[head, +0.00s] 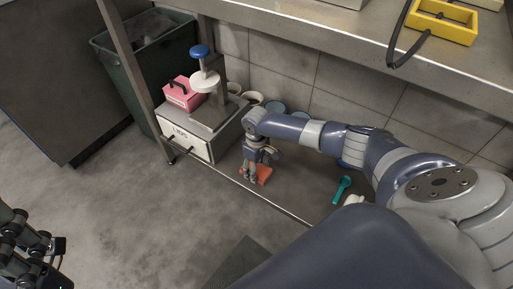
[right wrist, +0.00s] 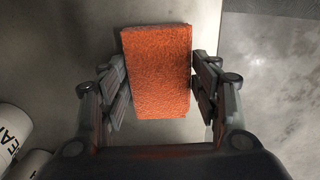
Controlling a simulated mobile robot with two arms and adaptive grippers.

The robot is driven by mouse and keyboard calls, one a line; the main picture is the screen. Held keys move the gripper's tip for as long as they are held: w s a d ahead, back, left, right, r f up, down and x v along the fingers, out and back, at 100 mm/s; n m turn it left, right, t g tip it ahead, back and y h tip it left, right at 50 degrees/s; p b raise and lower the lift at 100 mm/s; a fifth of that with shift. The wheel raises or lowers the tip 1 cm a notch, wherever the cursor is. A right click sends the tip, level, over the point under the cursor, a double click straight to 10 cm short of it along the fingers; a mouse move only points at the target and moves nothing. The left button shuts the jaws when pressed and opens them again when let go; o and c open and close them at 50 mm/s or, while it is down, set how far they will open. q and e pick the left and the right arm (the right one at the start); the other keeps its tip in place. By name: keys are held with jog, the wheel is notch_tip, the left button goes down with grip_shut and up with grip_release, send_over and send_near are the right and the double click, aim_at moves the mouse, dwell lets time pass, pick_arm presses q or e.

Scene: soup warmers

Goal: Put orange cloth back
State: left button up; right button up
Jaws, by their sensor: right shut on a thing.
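The orange cloth (head: 264,174), a rough rectangular block, is at the front edge of the lower steel shelf. My right gripper (head: 250,177) reaches down over it and is shut on it. In the right wrist view the cloth (right wrist: 158,70) sits between the two fingers, one along each long side, and sticks out beyond them. I cannot tell whether it rests on the shelf or is slightly raised. My left gripper (head: 36,250) is at the lower left of the head view, far from the cloth; its fingers are not clear.
A box labelled LIDS (head: 187,139) stands left of my right gripper, with a pink case (head: 183,94) on it. Bowls (head: 274,106) stand behind; a teal utensil (head: 341,189) lies to the right. The upper shelf (head: 300,30) hangs above. A green bin (head: 133,80) stands at left.

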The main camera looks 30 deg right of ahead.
jog(key=shift+f, duration=0.2)
dwell(0.4)
jog(key=o, duration=1.4)
jog(key=shift+c, duration=0.2)
jog(key=shift+r, duration=0.1)
notch_tip(320, 180, up, 12)
